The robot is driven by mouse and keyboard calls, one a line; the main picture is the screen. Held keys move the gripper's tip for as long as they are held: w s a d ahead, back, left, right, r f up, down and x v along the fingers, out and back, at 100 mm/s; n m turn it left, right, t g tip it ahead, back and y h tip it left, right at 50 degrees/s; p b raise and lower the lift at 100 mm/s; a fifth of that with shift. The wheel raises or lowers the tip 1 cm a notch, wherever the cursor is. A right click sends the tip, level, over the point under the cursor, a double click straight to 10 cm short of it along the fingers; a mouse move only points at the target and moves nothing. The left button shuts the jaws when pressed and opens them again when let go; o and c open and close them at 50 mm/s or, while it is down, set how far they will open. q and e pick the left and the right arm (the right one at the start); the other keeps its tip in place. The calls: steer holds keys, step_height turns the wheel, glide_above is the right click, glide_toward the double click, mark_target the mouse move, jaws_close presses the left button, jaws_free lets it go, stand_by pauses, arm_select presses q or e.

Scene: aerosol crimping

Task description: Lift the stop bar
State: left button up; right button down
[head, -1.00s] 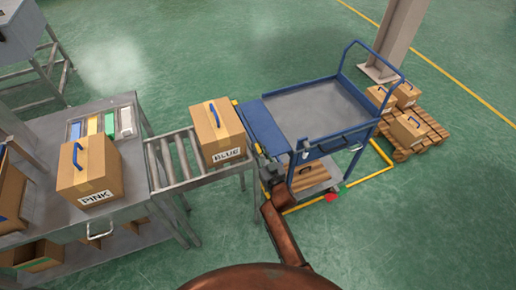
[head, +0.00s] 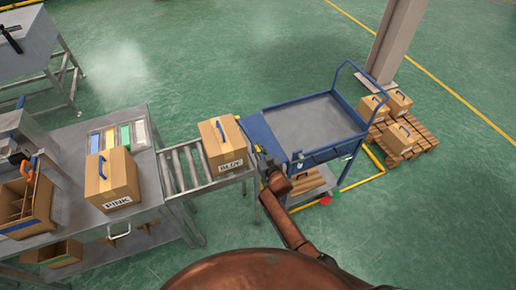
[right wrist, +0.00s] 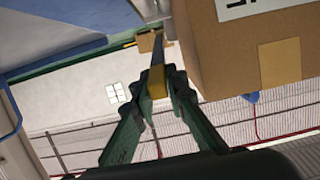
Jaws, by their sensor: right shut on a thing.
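The stop bar (head: 259,149) is a thin dark bar with yellow parts at the right end of the roller conveyor, between the box marked BLUE (head: 222,146) and the blue cart (head: 318,118). My right gripper (head: 263,157) is at the near end of the bar. In the right wrist view my right gripper (right wrist: 157,88) is shut on the bar's yellow grip (right wrist: 157,78), and the dark bar runs on beyond it. The box (right wrist: 245,50) stands close beside it there. How high the bar sits is hard to tell. My left gripper is not in view.
The roller conveyor (head: 182,171) joins a steel table (head: 80,150) bearing a box marked PINK (head: 112,180), coloured trays and an open carton (head: 25,205). Several boxes lie on a pallet (head: 420,140) at right. The cart's top is empty.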

steer(key=w+r+g+p, duration=0.1)
steer(key=r+p, duration=0.1)
steer(key=p, duration=0.2)
steer(key=w+r+g+p, duration=0.1)
steer(key=r+p, duration=0.2)
steer(key=w+a+r+g+h+p, duration=0.1)
steer(key=r+p, duration=0.2)
steer(key=p, duration=0.1)
steer(key=shift+w+a+r+p, duration=0.1)
steer(key=shift+w+r+p, duration=0.1)
steer(key=shift+p, duration=0.1)
steer(key=shift+w+a+r+g+p, duration=0.2)
steer(key=shift+w+r+g+p, duration=0.2)
steer(key=shift+w+r+p, duration=0.45)
steer(key=shift+s+f, duration=0.15)
steer(key=shift+s, duration=0.1)
steer(key=c, duration=1.9)
jaws_free()
steer(key=shift+c, duration=0.2)
steer(key=shift+s, duration=0.1)
